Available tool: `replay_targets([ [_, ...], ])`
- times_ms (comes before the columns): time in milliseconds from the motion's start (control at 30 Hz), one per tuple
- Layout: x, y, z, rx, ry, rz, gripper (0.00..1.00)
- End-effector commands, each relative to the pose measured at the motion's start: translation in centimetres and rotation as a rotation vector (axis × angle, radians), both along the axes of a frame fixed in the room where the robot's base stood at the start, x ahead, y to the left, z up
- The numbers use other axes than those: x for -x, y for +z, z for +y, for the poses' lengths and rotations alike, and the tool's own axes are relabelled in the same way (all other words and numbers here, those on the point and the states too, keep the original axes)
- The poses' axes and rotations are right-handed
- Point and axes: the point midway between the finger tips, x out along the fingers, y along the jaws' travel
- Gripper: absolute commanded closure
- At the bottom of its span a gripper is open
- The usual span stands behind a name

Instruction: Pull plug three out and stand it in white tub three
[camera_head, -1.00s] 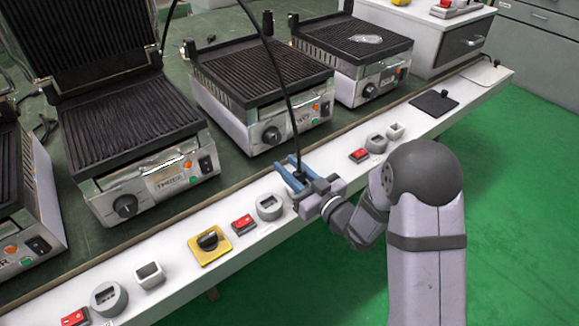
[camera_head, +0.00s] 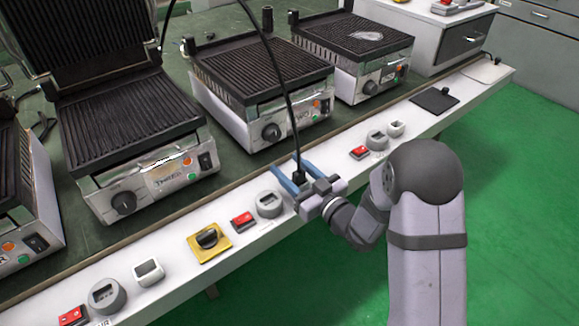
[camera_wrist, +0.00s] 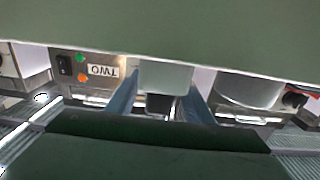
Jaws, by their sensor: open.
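In the head view the black plug (camera_head: 299,179) is upright between the fingers of my gripper (camera_head: 295,178), its cable running up out of view. My blue fingers are apart, one on each side of it. The white tub (camera_wrist: 166,76) shows between my fingers in the upside-down wrist view, with the black plug (camera_wrist: 160,103) at its mouth. How deep the plug sits is hidden. The round grey socket three (camera_head: 269,204), left of my gripper, has no plug in it. The grill (camera_head: 138,140) labelled THREE stands behind.
A red switch (camera_head: 243,221) and a yellow-plated knob (camera_head: 209,242) lie left along the white ledge. Another white tub (camera_head: 149,271) and socket (camera_head: 107,296) are farther left. A red switch (camera_head: 359,152) and socket (camera_head: 377,140) stand to the right. The green floor is clear.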

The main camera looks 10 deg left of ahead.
Motion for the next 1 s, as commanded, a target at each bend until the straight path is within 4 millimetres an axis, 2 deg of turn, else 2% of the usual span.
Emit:
replay_targets([
  [500,4.3,0.1,-4.4,0.0,-0.002,0.0,0.53],
  [1000,4.9,0.0,-4.9,-0.001,0.0,-0.001,0.53],
])
